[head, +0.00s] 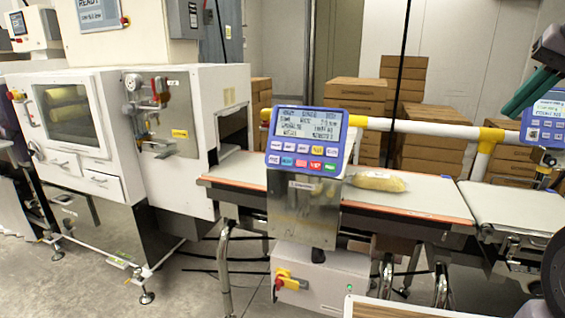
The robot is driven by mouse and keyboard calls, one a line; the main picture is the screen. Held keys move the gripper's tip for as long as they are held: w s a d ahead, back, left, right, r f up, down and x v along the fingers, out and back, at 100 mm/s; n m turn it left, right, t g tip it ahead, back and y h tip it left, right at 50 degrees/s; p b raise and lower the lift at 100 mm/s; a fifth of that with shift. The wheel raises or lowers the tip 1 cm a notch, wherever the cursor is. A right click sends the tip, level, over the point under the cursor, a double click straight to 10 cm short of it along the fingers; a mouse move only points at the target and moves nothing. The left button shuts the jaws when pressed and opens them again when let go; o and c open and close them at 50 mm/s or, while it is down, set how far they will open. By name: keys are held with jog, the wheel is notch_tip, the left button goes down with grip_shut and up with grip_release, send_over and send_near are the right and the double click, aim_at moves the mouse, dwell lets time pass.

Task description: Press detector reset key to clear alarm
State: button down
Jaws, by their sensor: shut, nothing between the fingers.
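A blue control panel (306,141) stands on a steel post box at the front of the belt, tilted towards me. It has a lit display (306,123) with dark text and two rows of small keys, including a red key (316,165) and a green key (330,167). The key labels are too small to read, so I cannot tell which is the detector reset key. A second blue panel (545,118) is partly cut off at the right edge. A dark and teal part beside it is unclear, and I cannot make out my gripper.
A yellowish bag (377,181) lies on the belt (420,203) behind the panel. A white cabinet machine (205,110) stands left. A yellow and white rail (420,127) runs behind the belt, with cartons (430,140) beyond. A red and yellow switch (288,281) is low down.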

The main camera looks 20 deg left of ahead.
jog(key=w+a+f+n+t+y, duration=0.1)
jog(key=w+a+f+n, duration=0.3)
jog(key=w+a, duration=0.45)
jog(key=w+a+f+n+t+y, duration=0.1)
jog(key=w+a+f+n+y, duration=0.1)
jog(key=w+a+n, duration=0.5)
jog(key=n+y, duration=0.2)
jog(key=n, duration=0.1)
send_near(287, 161)
jog(key=d+r, duration=0.7)
jog(key=s+a+f+n+y, duration=0.1)
jog(key=s+a+f+n, duration=0.1)
jog(key=a, duration=0.4)
jog(key=s+a+f+n+y, duration=0.1)
jog(key=s+a+f+n, duration=0.2)
jog(key=a+f, duration=0.1)
jog(key=shift+a+f+y, duration=0.3)
jog(key=shift+a+y, duration=0.1)
jog(key=shift+a, duration=0.5)
jog(key=shift+w+d+f, duration=0.1)
jog(key=shift+w+f, duration=0.55)
jog(key=shift+w, duration=0.65)
jog(key=shift+w+d+f, duration=0.15)
jog(key=shift+w+f, duration=0.55)
jog(key=shift+w, duration=0.6)
jog(key=shift+w+d+f, duration=0.1)
jog(key=shift+w+f, duration=0.55)
jog(key=shift+w, duration=0.65)
